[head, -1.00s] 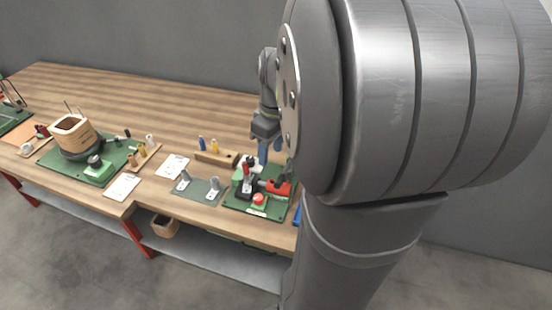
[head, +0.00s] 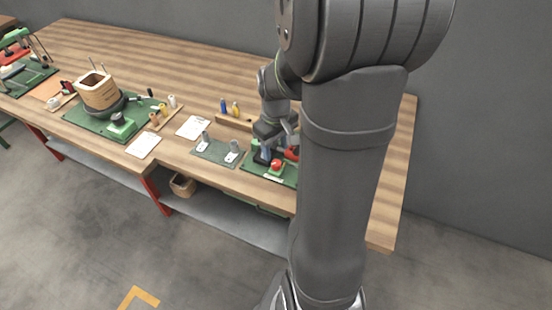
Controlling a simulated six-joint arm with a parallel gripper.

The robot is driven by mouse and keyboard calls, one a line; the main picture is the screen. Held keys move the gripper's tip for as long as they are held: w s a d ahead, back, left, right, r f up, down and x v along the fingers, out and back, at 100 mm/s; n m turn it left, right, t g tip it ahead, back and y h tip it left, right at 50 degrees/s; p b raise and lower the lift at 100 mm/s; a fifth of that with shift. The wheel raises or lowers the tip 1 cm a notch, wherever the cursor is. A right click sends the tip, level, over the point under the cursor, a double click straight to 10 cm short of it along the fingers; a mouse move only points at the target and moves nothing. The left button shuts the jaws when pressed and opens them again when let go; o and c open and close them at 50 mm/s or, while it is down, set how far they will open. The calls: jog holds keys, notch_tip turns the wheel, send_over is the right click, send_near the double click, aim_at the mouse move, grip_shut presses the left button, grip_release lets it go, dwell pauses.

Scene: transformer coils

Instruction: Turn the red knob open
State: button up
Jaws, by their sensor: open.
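The red knob (head: 276,163) is a small round cap near the front of a green board (head: 252,166) on the workbench. My gripper (head: 277,147) is just behind the knob in the picture, low over the board's fixture. Its jaws are open, with nothing seen between them. Whether a finger touches the knob is too small to tell. A red part (head: 292,153) of the fixture shows to the right of the gripper. The right side of the board is hidden behind my arm.
Left of the board lies a grey-green plate (head: 216,152) with two metal pieces. A wooden block (head: 236,120) with bottles stands behind. A wooden coil (head: 99,92) stands on another green board farther left. The bench's right end is clear.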

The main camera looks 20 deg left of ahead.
aim_at(276, 162)
notch_tip(276, 162, down, 6)
jog(key=shift+r, duration=0.15)
dwell(0.3)
jog(key=c, duration=1)
